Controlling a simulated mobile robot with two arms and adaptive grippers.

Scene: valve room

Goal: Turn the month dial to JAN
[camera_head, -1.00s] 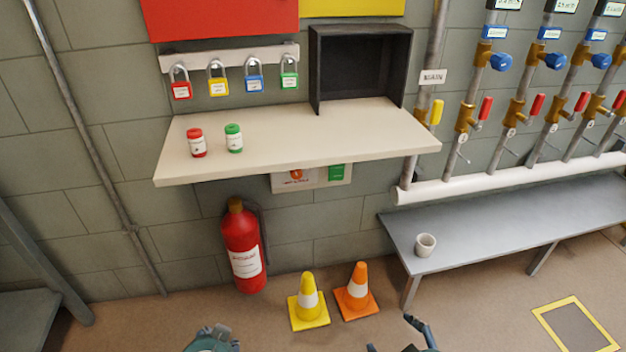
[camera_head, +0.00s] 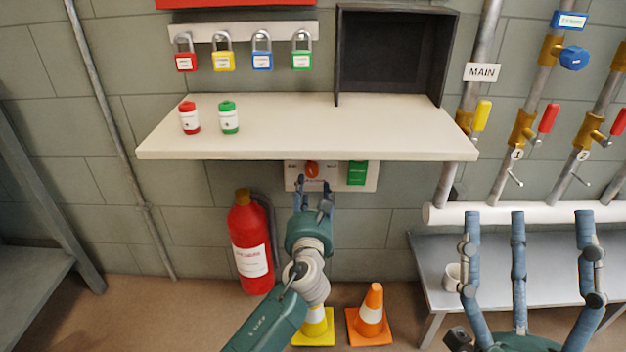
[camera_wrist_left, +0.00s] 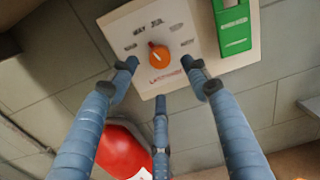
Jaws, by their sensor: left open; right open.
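The month dial is an orange knob (camera_head: 312,170) on a white panel (camera_head: 341,181) under the shelf. In the left wrist view, the dial (camera_wrist_left: 159,57) has small labels around it, including MAY and JUL; the others are hard to read. My left gripper (camera_head: 313,184) is open just below and in front of the dial. In the left wrist view its fingertips (camera_wrist_left: 160,74) are spread left, right and below the knob, with no visible contact. My right gripper (camera_head: 527,214) is open and empty at the right, before the bench.
A green block (camera_head: 357,173) sits on the panel right of the dial. The shelf (camera_head: 290,140) overhangs the panel and holds a red and a green canister. A fire extinguisher (camera_head: 250,245) stands left of my left arm. Cones, a bench (camera_head: 425,270) and valve pipes are nearby.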

